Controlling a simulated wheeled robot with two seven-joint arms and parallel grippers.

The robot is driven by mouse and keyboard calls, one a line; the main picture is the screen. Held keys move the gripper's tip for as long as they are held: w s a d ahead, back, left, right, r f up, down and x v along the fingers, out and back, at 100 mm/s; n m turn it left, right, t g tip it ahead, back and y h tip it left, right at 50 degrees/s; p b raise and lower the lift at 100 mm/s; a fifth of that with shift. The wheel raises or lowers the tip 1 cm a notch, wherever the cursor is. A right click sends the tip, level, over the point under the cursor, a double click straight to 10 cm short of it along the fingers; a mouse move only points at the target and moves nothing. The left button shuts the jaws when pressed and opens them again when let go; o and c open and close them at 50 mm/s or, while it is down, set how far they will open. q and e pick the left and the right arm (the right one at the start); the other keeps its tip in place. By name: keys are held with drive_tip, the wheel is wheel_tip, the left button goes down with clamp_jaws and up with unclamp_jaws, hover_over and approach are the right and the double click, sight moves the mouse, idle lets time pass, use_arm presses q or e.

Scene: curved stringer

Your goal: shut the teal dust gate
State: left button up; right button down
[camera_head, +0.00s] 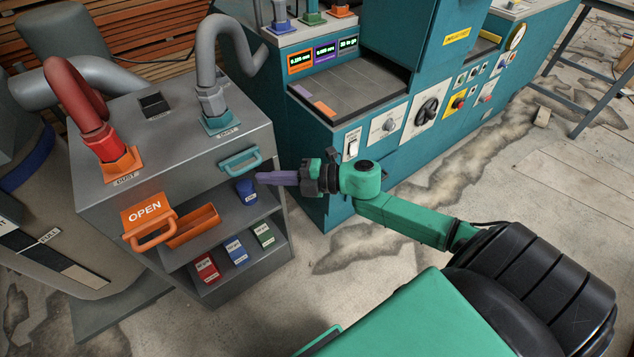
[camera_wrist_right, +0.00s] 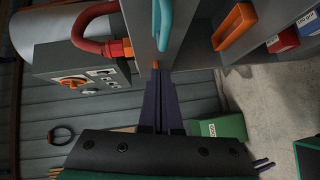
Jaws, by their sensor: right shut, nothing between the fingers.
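The teal dust gate's handle (camera_head: 240,160) is at the front top edge of the grey cabinet (camera_head: 185,165), below the teal collar (camera_head: 221,123) of a grey hose. No teal plate shows between handle and cabinet front. My right gripper (camera_head: 259,177) is shut and empty, its fingers pointing left just below and right of the handle; I cannot tell whether they touch it. In the wrist view the right fingertips (camera_wrist_right: 157,72) are below the teal handle (camera_wrist_right: 163,20), apart from it in the picture. My left gripper is not in view.
The orange gate (camera_head: 147,214) sticks out of the cabinet front, its plate reading OPEN. An orange tray (camera_head: 193,226), a blue cup (camera_head: 245,192) and several small boxes (camera_head: 236,250) sit on the shelves below. A teal machine (camera_head: 400,125) stands behind my right arm.

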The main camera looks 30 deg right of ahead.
drive_tip(key=v, duration=1)
drive_tip(key=w+d+f+m+t+h+p, duration=0.25)
drive_tip(key=d+f+m+h, duration=0.25)
drive_tip(key=d+f+m, duration=0.3)
drive_tip(key=s+d+f+m+g+h, duration=0.1)
drive_tip(key=s+d+f+m+h, duration=0.2)
drive_tip(key=f, duration=0.4)
drive_tip(key=s+d+f+m+h, duration=0.1)
drive_tip(key=d+f+m+h, duration=0.25)
drive_tip(key=d+f, duration=0.2)
drive_tip(key=s+a+f+m+g+h+p, duration=0.15)
drive_tip(key=s+f+m+g, duration=0.3)
drive_tip(key=s+f, duration=0.65)
drive_tip(key=s+a+f+m+g+p, duration=0.1)
drive_tip(key=s+a+f+m+g, duration=0.1)
drive_tip(key=s+a+f, duration=0.3)
drive_tip(key=s+a+f+m+g+p, duration=0.1)
drive_tip(key=s+a+f+m+g, duration=0.2)
drive_tip(key=s, duration=0.9)
drive_tip(key=a+f+g, duration=0.1)
drive_tip(key=a+f, duration=0.2)
drive_tip(key=f, duration=0.1)
drive_tip(key=shift+s+a+f+g, duration=0.25)
drive_tip(key=shift+s+g, duration=0.05)
